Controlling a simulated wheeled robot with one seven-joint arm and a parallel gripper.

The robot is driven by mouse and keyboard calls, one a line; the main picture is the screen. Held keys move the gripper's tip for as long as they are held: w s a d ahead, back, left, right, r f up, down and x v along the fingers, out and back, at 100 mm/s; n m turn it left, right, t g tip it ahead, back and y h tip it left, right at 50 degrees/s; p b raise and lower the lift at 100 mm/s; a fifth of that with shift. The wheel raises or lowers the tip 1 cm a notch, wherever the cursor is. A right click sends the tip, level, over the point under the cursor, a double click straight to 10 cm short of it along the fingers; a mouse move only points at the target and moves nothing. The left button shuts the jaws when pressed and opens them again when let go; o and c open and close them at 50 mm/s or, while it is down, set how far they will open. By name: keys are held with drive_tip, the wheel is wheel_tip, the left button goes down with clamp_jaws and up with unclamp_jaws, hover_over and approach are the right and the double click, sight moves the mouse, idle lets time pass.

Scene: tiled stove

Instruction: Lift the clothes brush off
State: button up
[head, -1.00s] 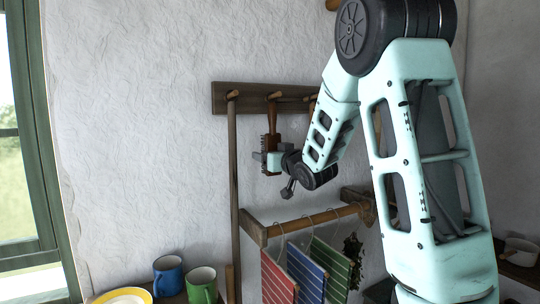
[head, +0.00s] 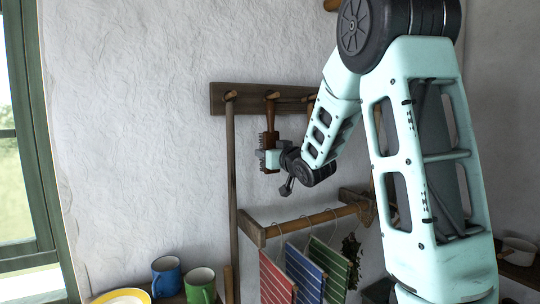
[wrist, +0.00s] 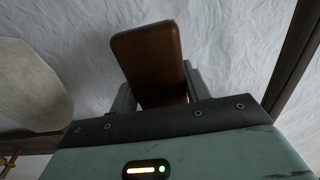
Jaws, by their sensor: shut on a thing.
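The clothes brush (head: 270,124) has a brown wooden handle and dark bristles facing left. It is upright against the peg rail (head: 245,100) on the white wall, its handle top close to a peg. I cannot tell whether it still bears on the peg. My gripper (head: 269,158) is shut on the lower part of the brush, from the right. In the wrist view the brush's smooth brown wood (wrist: 155,60) stands between the two grey fingers (wrist: 160,97). The bristles are hidden there.
A long wooden stick (head: 232,190) hangs left of the brush. Below, a wooden bar (head: 310,221) carries striped cloths (head: 307,275). A blue mug (head: 167,277) and a green mug (head: 200,287) stand at lower left. The wall left of the rail is clear.

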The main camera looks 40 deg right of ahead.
drive_tip(key=shift+r, duration=0.3)
drive_tip(key=b+v, duration=0.1)
drive_tip(key=v, duration=0.6)
drive_tip(key=shift+b, duration=0.3)
drive_tip(key=shift+r, duration=0.1)
idle(0.3)
drive_tip(key=s+a+f+b, duration=0.1)
drive_tip(key=s+b, duration=0.1)
drive_tip(key=s, duration=0.3)
drive_tip(key=shift+s+a+f, duration=0.25)
drive_tip(key=shift+s+f, duration=0.15)
drive_tip(key=shift+w, duration=0.1)
